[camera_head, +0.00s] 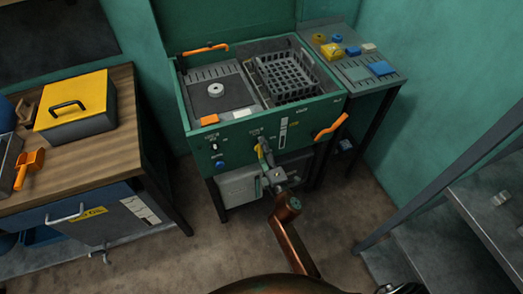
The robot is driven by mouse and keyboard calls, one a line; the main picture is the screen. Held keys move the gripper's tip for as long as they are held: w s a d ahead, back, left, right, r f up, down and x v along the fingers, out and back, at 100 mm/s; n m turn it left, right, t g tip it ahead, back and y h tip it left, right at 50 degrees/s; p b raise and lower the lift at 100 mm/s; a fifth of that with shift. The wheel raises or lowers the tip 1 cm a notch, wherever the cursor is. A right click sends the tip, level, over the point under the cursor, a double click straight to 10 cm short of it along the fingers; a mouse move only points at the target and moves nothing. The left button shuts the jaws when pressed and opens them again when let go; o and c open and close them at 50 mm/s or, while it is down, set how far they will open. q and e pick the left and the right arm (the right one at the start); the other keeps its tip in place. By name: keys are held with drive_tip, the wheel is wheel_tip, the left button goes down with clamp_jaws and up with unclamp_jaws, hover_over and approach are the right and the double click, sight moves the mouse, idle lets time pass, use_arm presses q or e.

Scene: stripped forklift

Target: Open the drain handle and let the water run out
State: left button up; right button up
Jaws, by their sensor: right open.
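A green wash tank (187,120) on dark legs stands in the middle, its open top facing me. A small yellow handle (257,149) shows on its front panel, low and right of centre; it looks like the drain handle. My right gripper (265,153) is open right at this handle and partly covers it. I cannot tell whether the fingers touch it. No running water shows. My left gripper is not in view.
A dark basket (290,78) sits in the tank. Orange handles stick out at the tank's back left (205,48) and right front (331,126). A wooden bench (105,140) with a yellow-lidded box (75,100) stands left. Metal steps (480,215) are at right.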

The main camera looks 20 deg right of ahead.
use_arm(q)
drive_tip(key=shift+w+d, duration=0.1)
use_arm(e)
drive_tip(key=s, duration=1.1)
drive_tip(key=shift+s+d, duration=0.15)
drive_tip(key=shift+s, duration=0.2)
